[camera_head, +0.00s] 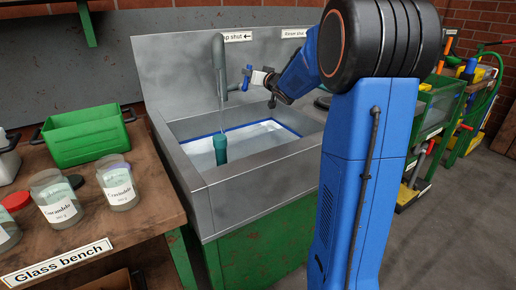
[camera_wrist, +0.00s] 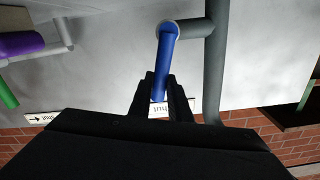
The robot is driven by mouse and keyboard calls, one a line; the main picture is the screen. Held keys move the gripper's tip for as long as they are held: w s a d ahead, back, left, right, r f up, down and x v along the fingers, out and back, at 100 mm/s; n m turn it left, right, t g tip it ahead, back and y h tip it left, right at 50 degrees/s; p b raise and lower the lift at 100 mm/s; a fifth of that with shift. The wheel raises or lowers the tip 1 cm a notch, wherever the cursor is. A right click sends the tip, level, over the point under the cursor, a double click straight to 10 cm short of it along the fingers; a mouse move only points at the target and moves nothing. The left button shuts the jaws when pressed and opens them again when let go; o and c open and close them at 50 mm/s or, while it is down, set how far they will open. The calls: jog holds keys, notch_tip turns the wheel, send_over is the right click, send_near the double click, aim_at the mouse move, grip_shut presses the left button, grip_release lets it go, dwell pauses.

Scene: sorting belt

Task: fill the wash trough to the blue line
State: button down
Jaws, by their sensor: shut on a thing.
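The steel wash trough (camera_head: 258,157) stands in the middle of the head view, with pale water (camera_head: 262,137) inside. A blue line (camera_head: 235,131) runs along its inner walls, close above the water; the exact gap is hard to tell. A grey tap spout (camera_head: 219,70) hangs over it, with a thin pale streak like running water below. A teal upright cylinder (camera_head: 220,150) stands in the trough under the spout. My gripper (camera_wrist: 161,82) is shut on the tap's blue lever (camera_wrist: 166,52), which also shows beside the spout in the head view (camera_head: 247,76).
A "shut" sign with an arrow (camera_head: 237,36) is on the splashback. A second valve with a purple handle (camera_wrist: 20,43) shows in the wrist view. A glass bench (camera_head: 135,205) with jars (camera_head: 118,184) and a green crate (camera_head: 88,139) stands left. Shelves stand right.

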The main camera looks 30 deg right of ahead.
jog(key=shift+a+n, duration=0.2)
jog(key=shift+n, duration=0.1)
jog(key=shift+a+n, duration=0.85)
jog(key=shift+n, duration=0.55)
jog(key=c, duration=1.4)
grip_release()
jog(key=shift+o, duration=0.2)
jog(key=shift+r, duration=0.1)
jog(key=s, duration=0.8)
jog(key=shift+d, duration=0.15)
